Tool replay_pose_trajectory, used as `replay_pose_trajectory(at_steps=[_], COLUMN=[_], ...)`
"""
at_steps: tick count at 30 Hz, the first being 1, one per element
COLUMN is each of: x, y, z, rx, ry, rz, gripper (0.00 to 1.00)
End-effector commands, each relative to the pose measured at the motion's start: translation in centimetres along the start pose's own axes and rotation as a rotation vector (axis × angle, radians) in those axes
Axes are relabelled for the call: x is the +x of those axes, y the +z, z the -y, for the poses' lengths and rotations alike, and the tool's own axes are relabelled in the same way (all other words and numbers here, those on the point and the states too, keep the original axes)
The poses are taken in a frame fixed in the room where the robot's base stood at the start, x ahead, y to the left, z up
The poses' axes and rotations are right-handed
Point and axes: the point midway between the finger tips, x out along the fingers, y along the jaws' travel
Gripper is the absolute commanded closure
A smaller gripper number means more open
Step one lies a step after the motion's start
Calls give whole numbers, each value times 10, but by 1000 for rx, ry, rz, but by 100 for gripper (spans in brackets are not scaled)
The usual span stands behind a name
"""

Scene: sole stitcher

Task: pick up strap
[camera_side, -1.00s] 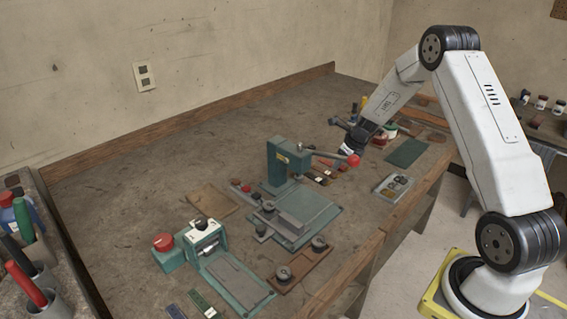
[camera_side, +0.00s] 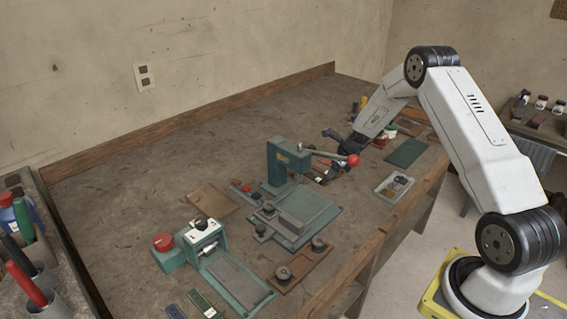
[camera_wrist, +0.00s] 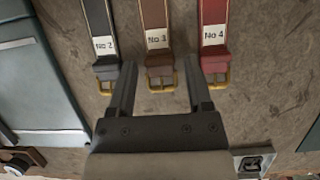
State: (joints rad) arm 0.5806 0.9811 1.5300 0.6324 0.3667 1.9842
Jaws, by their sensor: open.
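Three short straps with brass buckles lie side by side in the wrist view. The dark one (camera_wrist: 99,22) is labelled No 2. The brown one (camera_wrist: 154,20) has a label that looks like No 1. The red one (camera_wrist: 212,15) is labelled No 4. My gripper (camera_wrist: 160,72) is open and empty, its fingers on either side of the brown strap's buckle end in the picture. Whether the fingers reach down to strap level I cannot tell. In the side view my gripper (camera_side: 336,150) is low behind the press lever, and the straps are mostly hidden.
A green press (camera_side: 284,165) with a red-knobbed lever (camera_side: 352,160) stands close beside my gripper. A tray of small parts (camera_side: 394,186) and a dark green mat (camera_side: 406,153) lie to the right. The back left of the bench is clear.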

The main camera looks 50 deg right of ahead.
Motion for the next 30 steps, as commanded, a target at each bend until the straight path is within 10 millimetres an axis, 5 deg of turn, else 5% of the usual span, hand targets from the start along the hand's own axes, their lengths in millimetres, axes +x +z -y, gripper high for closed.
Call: replay_pose_trajectory(at_steps=[13,14,20,30], x=[0,0,0,-2], y=[0,0,0,1], z=[0,0,0,0], rx=[0,0,0,0], ry=[0,0,0,-1], rz=[0,0,0,1], gripper=[35,38,100,100])
